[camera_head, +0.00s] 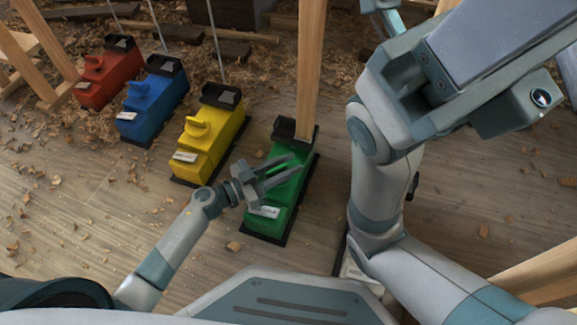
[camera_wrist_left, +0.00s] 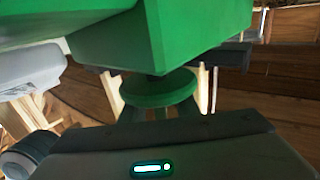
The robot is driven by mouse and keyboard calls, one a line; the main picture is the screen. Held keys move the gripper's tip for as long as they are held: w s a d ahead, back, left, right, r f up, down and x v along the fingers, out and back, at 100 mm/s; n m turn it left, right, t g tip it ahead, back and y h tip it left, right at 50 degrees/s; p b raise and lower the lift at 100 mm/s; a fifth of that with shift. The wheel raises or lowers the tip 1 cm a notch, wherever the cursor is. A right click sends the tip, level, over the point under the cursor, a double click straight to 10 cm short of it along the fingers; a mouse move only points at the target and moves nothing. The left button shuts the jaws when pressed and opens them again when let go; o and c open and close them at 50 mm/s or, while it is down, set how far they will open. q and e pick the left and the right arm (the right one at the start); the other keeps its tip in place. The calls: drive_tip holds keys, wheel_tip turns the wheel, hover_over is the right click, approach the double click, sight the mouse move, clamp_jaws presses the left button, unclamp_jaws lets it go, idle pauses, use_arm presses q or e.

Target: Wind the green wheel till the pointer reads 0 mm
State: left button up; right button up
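The green unit (camera_head: 288,192) stands on a dark base under a wooden post, with a pale label near its front. My left gripper (camera_head: 283,172) reaches over its left side, its two fingers apart in the head view. The green wheel (camera_wrist_left: 158,88) shows in the left wrist view just below the green body (camera_wrist_left: 160,40), straight ahead of the gripper. The fingers reach to the wheel; whether they press on it I cannot tell. In the head view the gripper covers the wheel. The pointer and its scale cannot be read. My right gripper is out of view.
Yellow (camera_head: 210,135), blue (camera_head: 150,105) and red (camera_head: 108,75) units stand in a row to the left. A pale unit (camera_head: 352,265) is partly hidden by my right arm. The wooden post (camera_head: 311,65) rises above the green unit. Shavings litter the floor.

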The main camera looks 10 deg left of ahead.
use_arm(q)
drive_tip(key=shift+w+d, duration=0.15)
clamp_jaws()
drive_tip(key=shift+g, duration=0.3)
drive_tip(key=shift+m+h+p, duration=0.3)
